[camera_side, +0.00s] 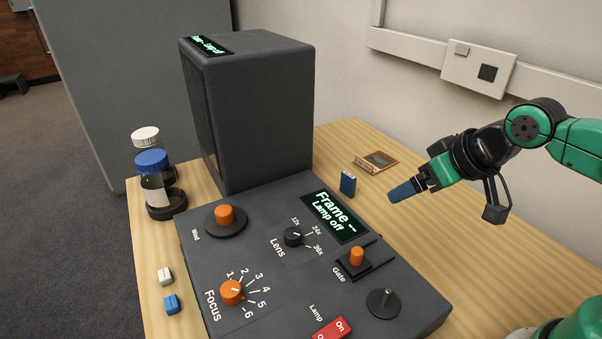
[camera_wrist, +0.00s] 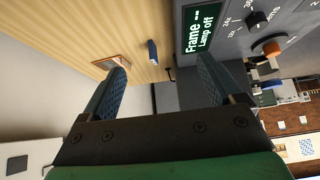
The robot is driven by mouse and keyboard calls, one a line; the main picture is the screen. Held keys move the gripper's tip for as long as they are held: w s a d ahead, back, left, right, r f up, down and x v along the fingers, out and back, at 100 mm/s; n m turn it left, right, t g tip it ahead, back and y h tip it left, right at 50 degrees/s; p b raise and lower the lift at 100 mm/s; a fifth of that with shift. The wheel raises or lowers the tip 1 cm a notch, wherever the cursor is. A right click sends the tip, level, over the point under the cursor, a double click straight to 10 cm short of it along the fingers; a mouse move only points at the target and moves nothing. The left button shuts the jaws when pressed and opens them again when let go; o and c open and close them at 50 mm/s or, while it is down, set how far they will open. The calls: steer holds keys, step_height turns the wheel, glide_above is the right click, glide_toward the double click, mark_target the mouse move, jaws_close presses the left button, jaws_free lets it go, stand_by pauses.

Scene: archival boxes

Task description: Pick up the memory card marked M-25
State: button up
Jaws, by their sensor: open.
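No M-25 mark is readable, so I cannot tell which item is the memory card. A small blue upright piece (camera_side: 348,183) stands on the wooden table behind the grey machine's display; it also shows in the wrist view (camera_wrist: 152,51), beyond my fingertips. A small cream piece (camera_side: 166,275) and a small blue piece (camera_side: 171,304) lie on the table at the machine's left. My gripper (camera_side: 402,191) is open and empty, with blue finger pads, right of the upright blue piece and apart from it. Both fingers show in the wrist view (camera_wrist: 162,65).
The grey machine (camera_side: 270,250) with knobs, a display and a tall housing (camera_side: 260,120) fills the middle. A brown framed plate (camera_side: 376,161) lies behind the upright piece. Two capped jars (camera_side: 152,165) stand at left. Table (camera_side: 455,240) is clear below my gripper.

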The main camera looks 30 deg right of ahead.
steer(key=m+g+y, duration=0.4)
steer(key=m+y, duration=0.5)
steer(key=m, duration=0.6)
glide_above(352, 176)
steer(key=s, duration=0.1)
step_height(352, 176, down, 5)
steer(key=d+f+m+y, duration=0.2)
steer(key=f, duration=0.1)
steer(key=d+f+y, duration=0.1)
steer(key=f, duration=0.1)
steer(key=shift+w+m, duration=0.35)
steer(key=shift+m, duration=0.05)
steer(key=shift+x, duration=2.85)
steer(key=c, duration=1.3)
